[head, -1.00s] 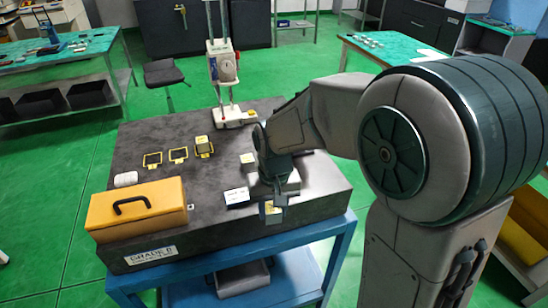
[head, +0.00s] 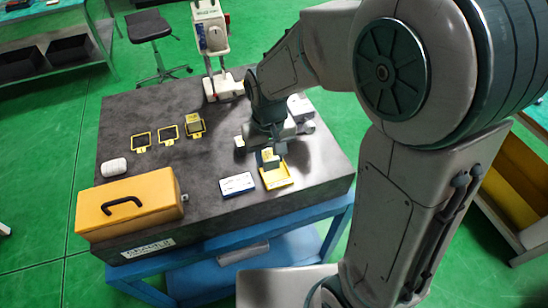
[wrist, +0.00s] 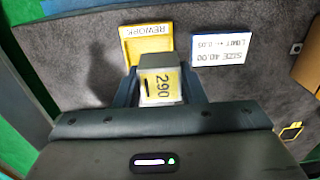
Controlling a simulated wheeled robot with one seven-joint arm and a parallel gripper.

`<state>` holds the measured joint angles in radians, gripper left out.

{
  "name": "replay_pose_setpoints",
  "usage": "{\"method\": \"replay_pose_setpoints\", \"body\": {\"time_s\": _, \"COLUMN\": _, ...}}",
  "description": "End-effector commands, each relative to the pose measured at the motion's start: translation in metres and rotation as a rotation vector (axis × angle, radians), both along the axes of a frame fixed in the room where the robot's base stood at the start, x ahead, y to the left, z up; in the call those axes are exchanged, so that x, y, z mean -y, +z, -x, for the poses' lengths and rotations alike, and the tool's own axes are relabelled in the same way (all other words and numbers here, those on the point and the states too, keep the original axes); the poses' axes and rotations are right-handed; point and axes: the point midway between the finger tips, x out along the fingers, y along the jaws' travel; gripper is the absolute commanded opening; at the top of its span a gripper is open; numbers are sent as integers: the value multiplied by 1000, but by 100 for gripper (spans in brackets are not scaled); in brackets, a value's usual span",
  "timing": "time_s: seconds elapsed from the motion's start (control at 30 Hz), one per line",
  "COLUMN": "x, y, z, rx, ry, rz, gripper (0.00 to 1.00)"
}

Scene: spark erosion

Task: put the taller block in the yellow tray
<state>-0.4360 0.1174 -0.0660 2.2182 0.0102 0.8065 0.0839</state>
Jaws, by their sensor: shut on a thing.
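My gripper (wrist: 162,88) is shut on a grey block (wrist: 149,62) with a yellow label reading 290. The block is between the two fingers in the wrist view. The yellow tray (wrist: 140,34), marked REWORK, lies just beyond the block in that view, and the block hides part of it. In the head view, my gripper (head: 270,152) points down at the far end of the yellow tray (head: 281,184), near the table's front right. The held block (head: 272,163) shows there against the tray. I cannot tell whether it touches the tray floor.
A white size sign (head: 237,184) lies left of the tray. A yellow-orange toolbox (head: 150,190) stands at the table's front left. Several small yellow frames (head: 168,133) lie farther back. A white gauge stand (head: 212,50) stands at the back. A small pale block (head: 239,141) sits left of my gripper.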

Motion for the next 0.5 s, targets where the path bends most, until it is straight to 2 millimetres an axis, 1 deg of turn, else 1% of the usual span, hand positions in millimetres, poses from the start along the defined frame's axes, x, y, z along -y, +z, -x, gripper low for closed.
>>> {"method": "replay_pose_setpoints", "body": {"time_s": 0.03, "x": 4, "y": -4, "z": -7, "rx": -3, "ry": -4, "rz": 1, "gripper": 9}}
{"method": "replay_pose_setpoints", "body": {"time_s": 0.1, "x": 8, "y": -8, "z": -14, "rx": -1, "ry": -2, "rz": 0, "gripper": 9}}
{"method": "replay_pose_setpoints", "body": {"time_s": 0.2, "x": 12, "y": -12, "z": -19, "rx": 0, "ry": -1, "rz": 0, "gripper": 9}}
{"method": "replay_pose_setpoints", "body": {"time_s": 0.33, "x": 13, "y": -22, "z": -20, "rx": -3, "ry": 1, "rz": 1, "gripper": 9}}
{"method": "replay_pose_setpoints", "body": {"time_s": 0.5, "x": 12, "y": -45, "z": -19, "rx": -3, "ry": 0, "rz": 1, "gripper": 9}}
